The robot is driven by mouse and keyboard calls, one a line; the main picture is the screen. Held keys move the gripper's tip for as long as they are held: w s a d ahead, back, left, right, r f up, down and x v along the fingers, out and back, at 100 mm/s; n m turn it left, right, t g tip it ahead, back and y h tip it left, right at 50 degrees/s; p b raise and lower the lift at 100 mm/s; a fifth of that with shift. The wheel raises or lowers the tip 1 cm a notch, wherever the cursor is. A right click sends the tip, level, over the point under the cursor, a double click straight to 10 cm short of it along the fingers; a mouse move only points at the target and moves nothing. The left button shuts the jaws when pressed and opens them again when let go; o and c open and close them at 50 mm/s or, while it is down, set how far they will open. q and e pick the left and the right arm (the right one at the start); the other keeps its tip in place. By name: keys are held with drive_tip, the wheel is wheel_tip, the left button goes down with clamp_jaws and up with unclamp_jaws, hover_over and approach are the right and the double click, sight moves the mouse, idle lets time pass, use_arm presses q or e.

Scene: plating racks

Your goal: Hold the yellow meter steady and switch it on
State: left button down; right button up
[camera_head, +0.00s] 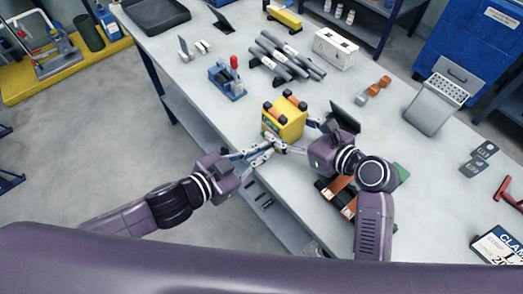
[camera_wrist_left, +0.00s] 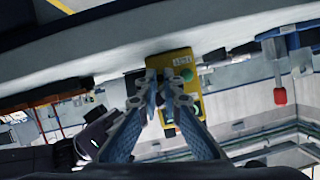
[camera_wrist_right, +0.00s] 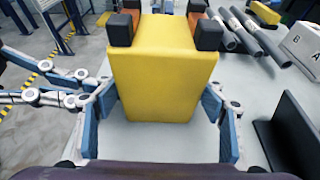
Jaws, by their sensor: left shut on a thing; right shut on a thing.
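The yellow meter (camera_head: 284,122), a box with black corner pieces, stands upright near the table's front edge. My right gripper (camera_wrist_right: 163,118) is shut on it, one blue-padded finger on each side, as the right wrist view shows. My left gripper (camera_head: 266,146) reaches the meter's front face from the left. In the left wrist view, the left fingertips (camera_wrist_left: 166,88) are close together against that face, which has a pale label and green round parts (camera_wrist_left: 187,75). The fingers hide the exact part that they grip.
Grey pipes (camera_head: 285,58) and a white box (camera_head: 335,48) lie behind the meter. A blue fixture with a red handle (camera_head: 228,80) stands to its left. A dark upright panel (camera_head: 344,119) is close on its right. The table's front left edge is near my left arm.

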use_arm(q)
drive_tip(key=shift+r, duration=0.1)
drive_tip(key=c, duration=2.1)
unclamp_jaws()
drive_tip(key=v, duration=1.2)
drive_tip(key=shift+a+f, duration=0.1)
drive_tip(key=shift+f, duration=0.1)
